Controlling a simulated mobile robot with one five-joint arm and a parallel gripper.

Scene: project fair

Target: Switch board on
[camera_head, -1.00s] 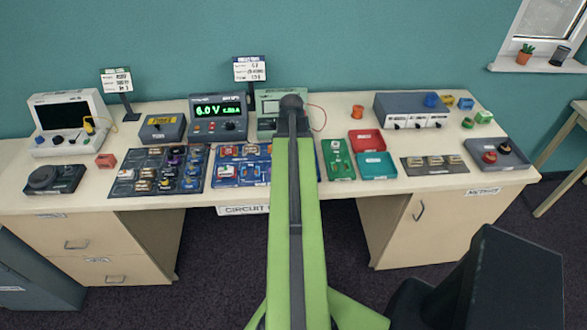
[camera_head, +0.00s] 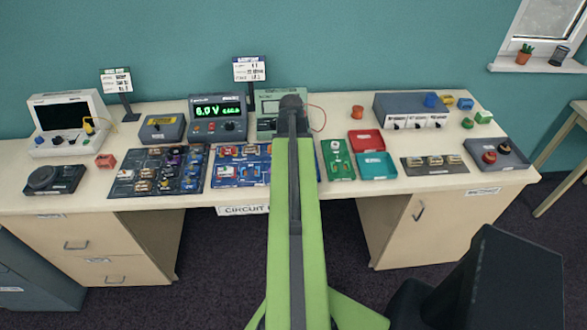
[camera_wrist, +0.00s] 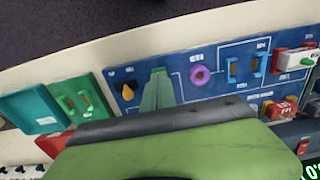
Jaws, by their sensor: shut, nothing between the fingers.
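The blue circuit board (camera_head: 240,183) lies on the table in the head view, its right part hidden by my green arm. In the wrist view the board (camera_wrist: 213,87) carries a purple ring (camera_wrist: 200,75), blue clips, a white-and-red part (camera_wrist: 294,62), a red block (camera_wrist: 281,108) and a small yellow-and-black part (camera_wrist: 127,92). I cannot tell for sure which part is the switch. My gripper (camera_wrist: 159,72) is shut and empty, over the board between the yellow-and-black part and the purple ring. I cannot tell whether it touches the board. The head view hides my fingers.
The power supply (camera_head: 218,118) behind the board shows a lit green 6.0 V. A green board (camera_head: 338,160) and red and teal trays (camera_head: 376,166) lie right of the board. A dark parts tray (camera_head: 158,170) lies left. The table's front edge is close to the board.

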